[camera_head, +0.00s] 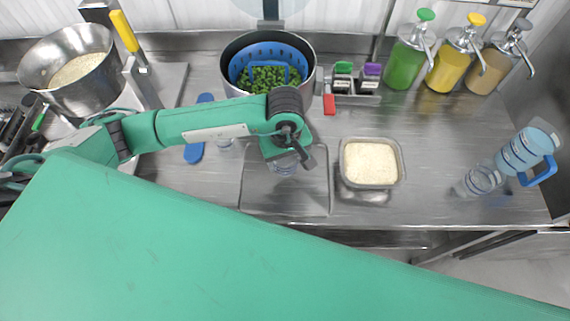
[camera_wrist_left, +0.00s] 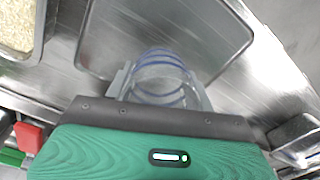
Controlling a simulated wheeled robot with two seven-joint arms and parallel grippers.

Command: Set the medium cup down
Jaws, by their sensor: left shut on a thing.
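The medium cup (camera_head: 284,169) is clear, with blue rings around it in the left wrist view (camera_wrist_left: 163,72). My left gripper (camera_head: 287,158) is shut on it, with one finger on each side of the cup in the left wrist view (camera_wrist_left: 162,88). The cup is over the grey rectangular board (camera_head: 285,197) on the counter; the board also shows in the left wrist view (camera_wrist_left: 215,30). I cannot tell whether the cup's bottom touches the board. The arm hides part of the cup in the head view. My right gripper is not in view.
A container of rice (camera_head: 370,143) stands right of the board. A pot with a blue basket (camera_head: 268,50) of peas is behind. Another clear cup (camera_head: 482,180) and a blue-marked pitcher (camera_head: 525,150) are far right. The counter between is clear.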

